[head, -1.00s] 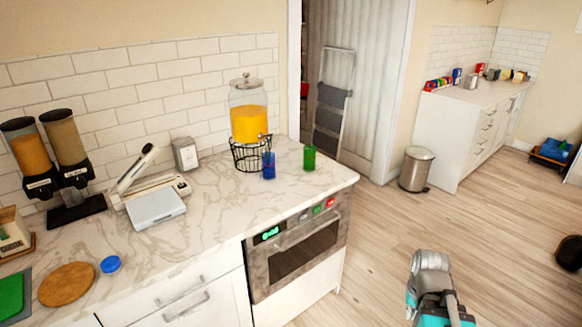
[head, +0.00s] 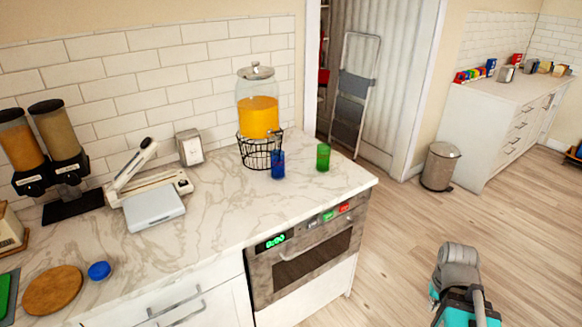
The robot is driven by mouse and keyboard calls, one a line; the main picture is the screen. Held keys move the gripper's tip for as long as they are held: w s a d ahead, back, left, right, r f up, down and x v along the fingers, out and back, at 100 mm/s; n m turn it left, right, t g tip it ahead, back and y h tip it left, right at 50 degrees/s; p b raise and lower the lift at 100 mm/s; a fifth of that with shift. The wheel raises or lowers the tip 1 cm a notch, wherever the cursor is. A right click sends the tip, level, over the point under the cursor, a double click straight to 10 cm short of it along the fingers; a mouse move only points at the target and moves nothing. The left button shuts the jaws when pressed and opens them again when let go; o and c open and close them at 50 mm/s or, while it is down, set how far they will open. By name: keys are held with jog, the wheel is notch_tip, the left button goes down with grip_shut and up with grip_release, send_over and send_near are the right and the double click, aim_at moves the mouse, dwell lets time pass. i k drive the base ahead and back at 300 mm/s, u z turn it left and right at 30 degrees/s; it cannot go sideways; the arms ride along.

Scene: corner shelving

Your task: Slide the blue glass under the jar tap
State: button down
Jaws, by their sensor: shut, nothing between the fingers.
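The blue glass (head: 278,164) stands upright on the marble counter, at the front right of the wire stand under the drink jar. The jar (head: 258,105) is clear glass with a lid and orange juice inside. Its tap (head: 275,133) is small and shows on the jar's right side, just above the blue glass. I cannot tell whether the glass is directly below the spout. Part of my arm shows at the bottom right, over the floor and away from the counter. My gripper's fingers do not show.
A green glass (head: 323,157) stands right of the blue one, near the counter's right end. The black wire stand (head: 256,154) holds the jar. A napkin holder (head: 190,147) and flat scale (head: 154,208) stand left. Counter in front of the glasses is clear.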

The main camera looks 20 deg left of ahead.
aim_at(278, 165)
jog(key=u, duration=0.45)
jog(key=i, duration=0.85)
jog(key=u, duration=0.8)
